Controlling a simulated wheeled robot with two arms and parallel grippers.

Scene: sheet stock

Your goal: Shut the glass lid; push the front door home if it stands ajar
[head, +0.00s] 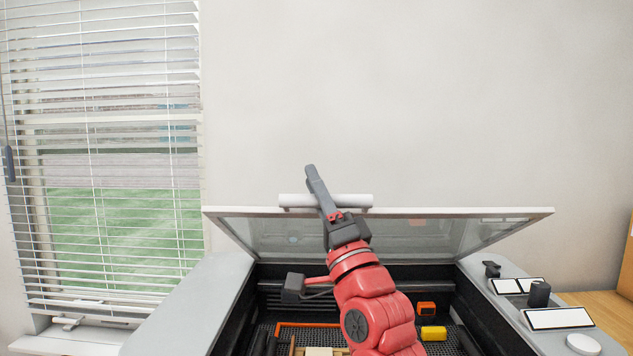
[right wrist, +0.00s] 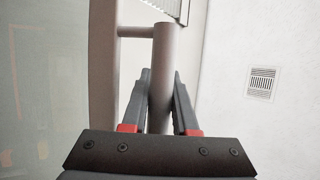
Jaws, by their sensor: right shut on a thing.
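The glass lid (head: 415,235) of the grey machine stands partly raised, its pale front edge high and its glass sloping down towards the back of the open bed. A light bar handle (head: 356,201) runs along the middle of that edge. My right gripper (head: 324,203) is at the handle with its fingers around the bar. The right wrist view shows the bar (right wrist: 161,60) between the two fingers (right wrist: 160,100), shut on it. The front door is not in view. My left gripper is not in view.
In the open bed lie an orange block (head: 426,309), a yellow block (head: 433,333) and an orange frame piece (head: 305,325). A dark knob (head: 539,293) and a white round button (head: 583,344) sit on the right panel. A window with blinds (head: 105,150) is at the left.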

